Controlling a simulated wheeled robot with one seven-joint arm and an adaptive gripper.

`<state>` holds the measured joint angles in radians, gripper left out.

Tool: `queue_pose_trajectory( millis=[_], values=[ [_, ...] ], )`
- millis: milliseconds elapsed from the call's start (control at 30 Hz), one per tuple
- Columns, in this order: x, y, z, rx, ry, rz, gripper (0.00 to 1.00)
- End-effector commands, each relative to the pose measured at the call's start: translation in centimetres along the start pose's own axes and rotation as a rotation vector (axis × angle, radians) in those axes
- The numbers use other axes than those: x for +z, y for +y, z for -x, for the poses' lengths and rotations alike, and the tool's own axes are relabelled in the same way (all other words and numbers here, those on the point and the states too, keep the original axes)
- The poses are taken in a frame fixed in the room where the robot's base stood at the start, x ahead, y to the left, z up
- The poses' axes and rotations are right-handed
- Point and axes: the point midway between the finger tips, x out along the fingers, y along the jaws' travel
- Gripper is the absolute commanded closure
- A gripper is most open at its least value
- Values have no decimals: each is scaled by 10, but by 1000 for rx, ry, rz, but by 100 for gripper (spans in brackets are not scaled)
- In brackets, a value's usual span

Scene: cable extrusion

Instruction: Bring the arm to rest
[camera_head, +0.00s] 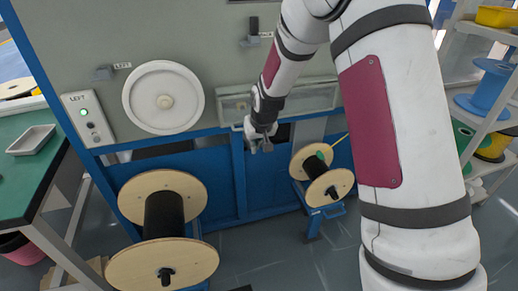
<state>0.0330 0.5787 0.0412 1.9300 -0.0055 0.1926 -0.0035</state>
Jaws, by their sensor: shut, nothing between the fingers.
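My gripper (260,145) is at the end of my white arm, near the middle of the head view. It is shut and empty, pointing down in front of the machine's blue lower frame. The fingers look small and dark at this distance.
A wooden spool with black cable (164,215) stands at the lower left. Another spool (318,170) sits right of my gripper on a blue stand. A white wheel (163,98) and a control box (88,118) are on the machine. A green table (30,165) is left; shelves are right.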

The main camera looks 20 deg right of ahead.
Motion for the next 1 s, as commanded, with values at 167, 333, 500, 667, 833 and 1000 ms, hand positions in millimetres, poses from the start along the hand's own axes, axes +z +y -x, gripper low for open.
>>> queue_pose_trajectory(
  millis=[167, 333, 500, 667, 833, 1000],
  values=[
    [20, 0, 17, 0, 0, 0, 100],
    [28, 0, 22, 0, 1, 0, 100],
    [28, 0, 34, 1, 2, 1, 100],
    [30, 0, 92, 7, 2, 5, 100],
    [47, 0, 179, 15, -8, 10, 100],
    [76, -1, 258, 23, -21, 11, 100]
  ],
)
